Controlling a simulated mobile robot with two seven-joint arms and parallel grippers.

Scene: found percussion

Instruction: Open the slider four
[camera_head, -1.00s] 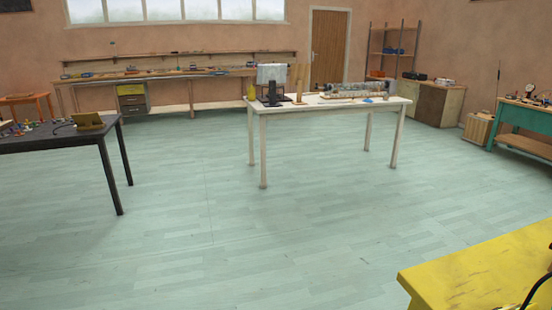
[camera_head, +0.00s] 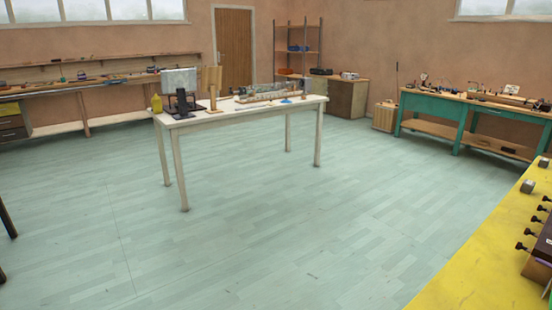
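A dark box with a wooden base (camera_head: 540,268) stands on the yellow table (camera_head: 468,272) at the right edge and is cut off by the frame. Several small dark knobs (camera_head: 528,232) stick out from its left side. I cannot tell whether these are sliders or which one is slider four. Neither of my grippers is in view.
A white table (camera_head: 225,117) with a dark stand (camera_head: 183,104) and other items stands in the middle. A teal workbench (camera_head: 461,108) is at the back right. A wooden bench (camera_head: 90,85) runs along the back left wall. The floor between them is clear.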

